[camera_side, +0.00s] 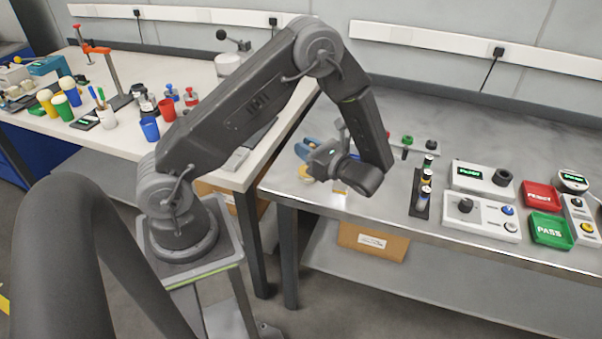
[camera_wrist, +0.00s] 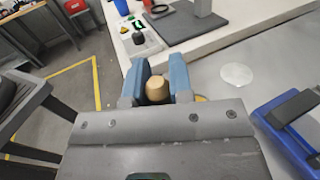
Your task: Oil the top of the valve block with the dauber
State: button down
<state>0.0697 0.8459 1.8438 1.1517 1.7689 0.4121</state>
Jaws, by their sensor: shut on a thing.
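My gripper (camera_side: 305,150) is over the left end of the grey metal bench, its blue fingers pointing left. In the wrist view the two blue fingers (camera_wrist: 158,80) are shut on a tan, rounded piece (camera_wrist: 157,90), which looks like part of the dauber. The rest of the dauber is mostly hidden by the fingers and gripper body. A yellowish patch shows just below the gripper in the side view. I cannot tell which thing is the valve block. A blue tray or block with a dark piece on it (camera_wrist: 290,118) lies at the right of the wrist view.
The grey bench (camera_side: 460,115) carries a rack of dark cylinders (camera_side: 424,188), control boxes (camera_side: 482,216), a red REJECT tray (camera_side: 542,197) and a green PASS tray (camera_side: 550,230). The white bench (camera_side: 210,90) at left holds several cups and tools. A pale disc (camera_wrist: 237,75) lies on the grey bench.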

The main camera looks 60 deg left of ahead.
jog(key=w+a+r+m+t+h, duration=0.1)
jog(key=w+r+m+t+h, duration=0.1)
jog(key=w+r+m+t, duration=0.4)
jog(key=w+a+r+m+t+h, duration=0.15)
jog(key=w+m+t, duration=0.25)
jog(key=w+t, duration=0.4)
jog(key=w+r+m+t+h, duration=0.2)
jog(key=w+r+m+t, duration=0.3)
jog(key=w+t, duration=0.2)
notch_tip(320, 180, down, 13)
jog(key=shift+s+r, duration=0.1)
jog(key=shift+r, duration=0.05)
jog(key=shift+s+a+r, duration=0.15)
jog(key=shift+s+a, duration=0.55)
jog(key=shift+s+a+r, duration=0.15)
jog(key=shift+s+a, duration=0.5)
jog(key=shift+s, duration=0.05)
jog(key=w+d, duration=0.2)
jog(key=d, duration=0.1)
jog(key=shift+d+r, duration=0.15)
jog(key=shift+s+a, duration=1.2)
notch_tip(320, 180, up, 7)
jog(key=w+d, duration=0.2)
jog(key=shift+w+d, duration=0.35)
jog(key=shift+w, duration=0.05)
